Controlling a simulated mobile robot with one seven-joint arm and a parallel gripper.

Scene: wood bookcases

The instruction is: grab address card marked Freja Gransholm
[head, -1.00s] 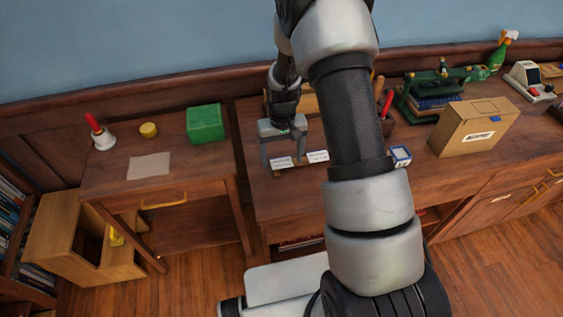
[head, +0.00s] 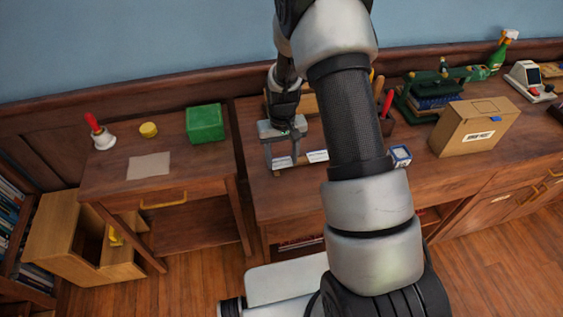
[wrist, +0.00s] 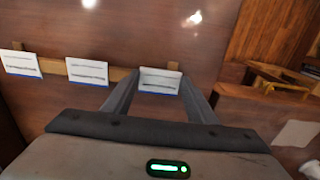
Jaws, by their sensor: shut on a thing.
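Several small white address cards with printed lines and a blue lower edge stand in a row on a narrow wooden strip (wrist: 118,73). My gripper (wrist: 160,88) is closed around the sides of the end card (wrist: 160,80), the rightmost in the wrist view. In the head view my gripper (head: 282,164) is at the left end of the row, by that card (head: 283,162). A middle card (wrist: 87,71) and a farther card (wrist: 21,64) stand apart from my gripper; one free card (head: 317,156) shows in the head view. The names are too small to read.
A cardboard box (head: 475,127), a green machine (head: 430,95) and a small blue-and-white box (head: 400,155) stand right of my arm.

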